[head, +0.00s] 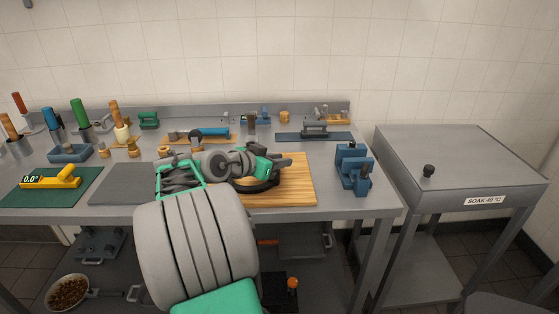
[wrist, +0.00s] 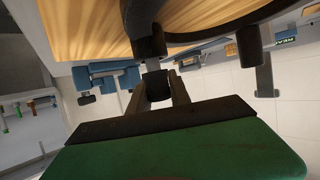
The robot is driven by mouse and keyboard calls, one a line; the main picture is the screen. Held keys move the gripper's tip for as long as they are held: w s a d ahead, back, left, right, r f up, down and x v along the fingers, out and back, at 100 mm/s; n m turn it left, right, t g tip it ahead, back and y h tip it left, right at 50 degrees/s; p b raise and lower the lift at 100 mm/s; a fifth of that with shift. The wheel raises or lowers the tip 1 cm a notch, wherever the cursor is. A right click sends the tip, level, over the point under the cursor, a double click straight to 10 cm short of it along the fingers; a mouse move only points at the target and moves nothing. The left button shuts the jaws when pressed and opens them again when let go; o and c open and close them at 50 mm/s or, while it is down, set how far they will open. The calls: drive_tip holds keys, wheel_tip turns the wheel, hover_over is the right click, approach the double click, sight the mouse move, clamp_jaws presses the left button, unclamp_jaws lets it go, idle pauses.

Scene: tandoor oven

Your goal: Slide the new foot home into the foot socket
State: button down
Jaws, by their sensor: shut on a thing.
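My gripper (wrist: 160,95) is shut on a small dark cylindrical foot (wrist: 157,86), which sits between the two finger tips. In the wrist view, a dark post (wrist: 150,42), which looks like the foot socket, stands in line with the foot on the picture's upper side. A short grey-blue piece shows between them; I cannot tell whether it has entered the post. The post belongs to a dark curved frame (wrist: 215,28), with another dark leg (wrist: 250,45) to the right. In the head view my gripper (head: 284,161) is above the dark frame (head: 262,187), and the foot is hidden.
The frame is over a wooden board (head: 300,190) on the steel bench. A blue vise (head: 353,168) stands to the right. A blue mat (head: 315,136) with a grey tool is behind. A yellow level (head: 50,179) lies on a green mat at left. A grey mat (head: 122,188) looks clear.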

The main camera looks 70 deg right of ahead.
drive_tip(key=shift+f+b, duration=0.7)
drive_tip(key=shift+f, duration=0.2)
drive_tip(key=c, duration=1.1)
unclamp_jaws()
drive_tip(key=shift+w+a+r, duration=0.25)
drive_tip(key=shift+a+r, duration=0.1)
drive_tip(key=shift+a, duration=0.15)
drive_tip(key=shift+p+v, duration=0.4)
drive_tip(key=shift+v, duration=3)
drive_tip(key=shift+s, duration=0.1)
